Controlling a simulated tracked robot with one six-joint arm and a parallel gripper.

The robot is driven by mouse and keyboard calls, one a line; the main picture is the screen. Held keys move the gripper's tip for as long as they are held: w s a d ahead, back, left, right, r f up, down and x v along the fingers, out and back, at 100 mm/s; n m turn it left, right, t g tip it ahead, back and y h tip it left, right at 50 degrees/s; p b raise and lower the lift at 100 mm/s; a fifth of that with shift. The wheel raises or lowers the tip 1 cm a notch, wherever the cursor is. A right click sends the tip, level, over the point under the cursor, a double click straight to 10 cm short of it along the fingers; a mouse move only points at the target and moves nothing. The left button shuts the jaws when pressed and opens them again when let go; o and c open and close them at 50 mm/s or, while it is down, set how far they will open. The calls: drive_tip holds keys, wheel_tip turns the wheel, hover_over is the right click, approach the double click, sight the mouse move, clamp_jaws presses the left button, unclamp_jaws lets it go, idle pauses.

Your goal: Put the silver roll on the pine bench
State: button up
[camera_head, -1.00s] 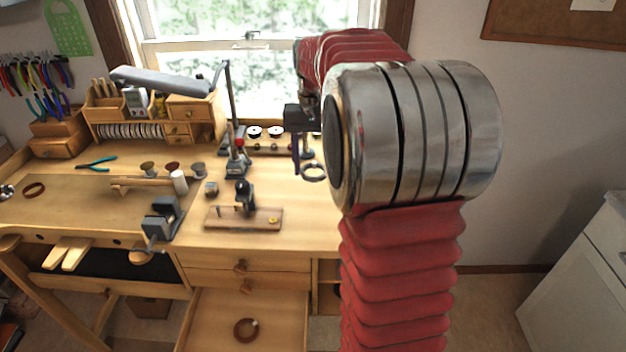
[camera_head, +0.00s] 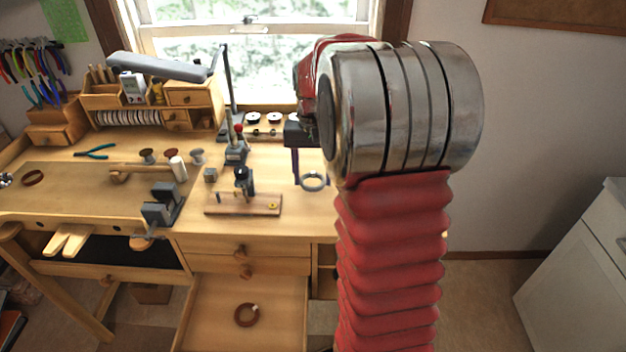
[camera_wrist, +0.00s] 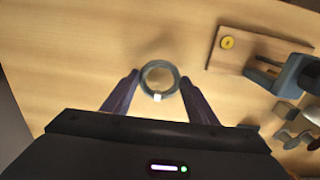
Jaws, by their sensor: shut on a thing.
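The silver roll (camera_head: 313,188) is a grey ring with a white tag, held flat between the fingertips of my gripper (camera_head: 311,178). In the wrist view the roll (camera_wrist: 146,80) sits between the two dark fingers of my gripper (camera_wrist: 160,79), which are shut on it. The pine bench (camera_head: 270,228) is below the roll, which is over its right part. The bench top also fills most of the wrist view (camera_wrist: 60,60). I cannot tell whether the roll touches the wood. My arm hides the bench's right end in the head view.
A wooden board with a dark clamp (camera_head: 240,207) is left of the roll. A vise (camera_head: 160,205), spools (camera_head: 172,156) and a red-topped stand (camera_head: 236,150) stand further left. A brown roll (camera_head: 246,315) lies in the open drawer. Bare wood surrounds the roll.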

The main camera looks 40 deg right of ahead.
drive_tip(key=shift+f, duration=1.05)
drive_tip(key=o, duration=1.1)
wheel_tip(320, 180, up, 12)
drive_tip(key=shift+r, duration=0.1)
